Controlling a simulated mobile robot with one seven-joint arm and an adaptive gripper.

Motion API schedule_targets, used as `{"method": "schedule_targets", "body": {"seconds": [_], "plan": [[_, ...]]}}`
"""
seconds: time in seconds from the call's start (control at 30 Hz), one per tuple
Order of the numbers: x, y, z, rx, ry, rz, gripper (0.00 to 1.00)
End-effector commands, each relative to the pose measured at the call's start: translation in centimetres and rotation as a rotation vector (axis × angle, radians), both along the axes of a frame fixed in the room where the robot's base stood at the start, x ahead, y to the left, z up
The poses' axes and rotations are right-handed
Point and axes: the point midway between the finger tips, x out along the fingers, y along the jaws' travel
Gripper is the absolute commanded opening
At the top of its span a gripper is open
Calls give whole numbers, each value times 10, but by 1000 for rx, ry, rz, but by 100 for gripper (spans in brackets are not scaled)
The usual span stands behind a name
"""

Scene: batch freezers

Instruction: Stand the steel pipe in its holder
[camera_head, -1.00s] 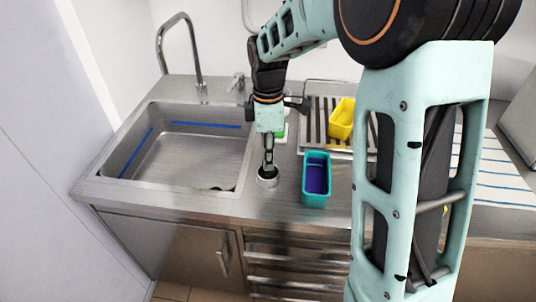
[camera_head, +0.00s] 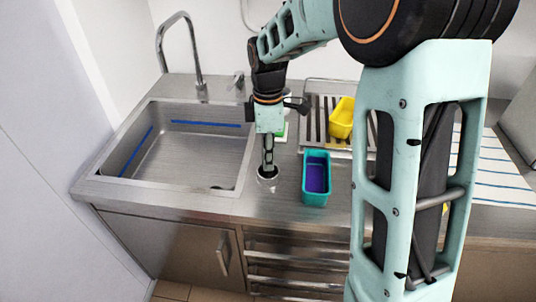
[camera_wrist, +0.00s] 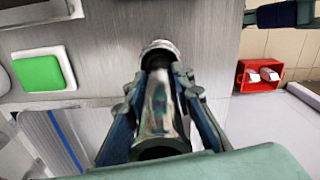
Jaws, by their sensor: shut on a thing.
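My gripper (camera_head: 268,168) points down over the steel counter, just right of the sink. In the wrist view its two fingers (camera_wrist: 160,110) are shut on the steel pipe (camera_wrist: 156,108), a shiny cylinder with a dark open near end. The pipe runs away from the camera towards a bright round rim (camera_wrist: 160,46) at the counter, which looks like the holder. In the head view a small pale ring (camera_head: 268,180) shows right below my gripper. The pipe looks upright, but its lower end is hidden and I cannot tell how deep it sits.
A teal bin with a blue inside (camera_head: 316,180) stands close to the right of my gripper. A yellow bin (camera_head: 341,118) sits on the drying rack behind. The sink (camera_head: 190,150) is on the left. A green sponge on white (camera_wrist: 40,72) lies near the gripper.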

Motion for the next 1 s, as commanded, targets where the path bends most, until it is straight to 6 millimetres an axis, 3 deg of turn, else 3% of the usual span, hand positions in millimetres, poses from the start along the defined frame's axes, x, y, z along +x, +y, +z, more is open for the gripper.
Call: {"method": "schedule_targets", "body": {"seconds": [0.37,0.4,0.47,0.77,1.0], "plan": [[0,0,-8,0,0,0,3],[0,0,-8,0,-1,0,24],[0,0,-8,0,0,0,30],[0,0,-7,0,1,0,30],[0,0,10,0,0,0,30]]}}
